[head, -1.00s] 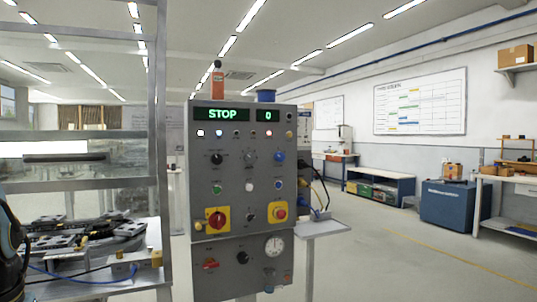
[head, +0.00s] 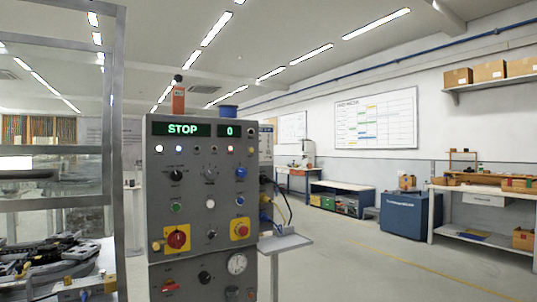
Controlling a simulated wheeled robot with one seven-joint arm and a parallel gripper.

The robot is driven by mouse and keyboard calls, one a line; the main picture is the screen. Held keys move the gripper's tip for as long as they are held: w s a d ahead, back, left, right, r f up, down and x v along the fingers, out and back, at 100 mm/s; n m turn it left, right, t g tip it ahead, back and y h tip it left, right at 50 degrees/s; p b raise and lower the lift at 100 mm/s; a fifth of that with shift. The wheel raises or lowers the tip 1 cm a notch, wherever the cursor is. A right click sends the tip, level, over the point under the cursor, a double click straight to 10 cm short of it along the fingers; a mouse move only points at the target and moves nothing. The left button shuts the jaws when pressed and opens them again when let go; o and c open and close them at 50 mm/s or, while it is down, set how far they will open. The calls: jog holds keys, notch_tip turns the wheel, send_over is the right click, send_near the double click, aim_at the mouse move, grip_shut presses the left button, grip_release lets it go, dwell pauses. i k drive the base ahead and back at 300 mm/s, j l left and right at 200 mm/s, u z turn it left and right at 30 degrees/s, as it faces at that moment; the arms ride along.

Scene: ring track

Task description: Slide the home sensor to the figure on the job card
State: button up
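The ring track (head: 48,262) shows in part at the lower left, a dark assembly of linked carriers on a bench behind a metal frame. I cannot pick out the home sensor among its small parts. No job card can be made out in this view. My gripper is not in view.
The metal frame post (head: 115,150) stands left of the panel. A small side shelf (head: 285,242) sticks out at the panel's right. A blue cabinet (head: 410,212) and a workbench (head: 480,205) stand farther right. The floor between is open.

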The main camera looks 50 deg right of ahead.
aim_at(21, 270)
jog(key=i+l+u, duration=0.1)
jog(key=i+u, duration=0.35)
jog(key=i+l+u, duration=0.2)
jog(key=i+u, duration=0.15)
jog(key=u, duration=0.15)
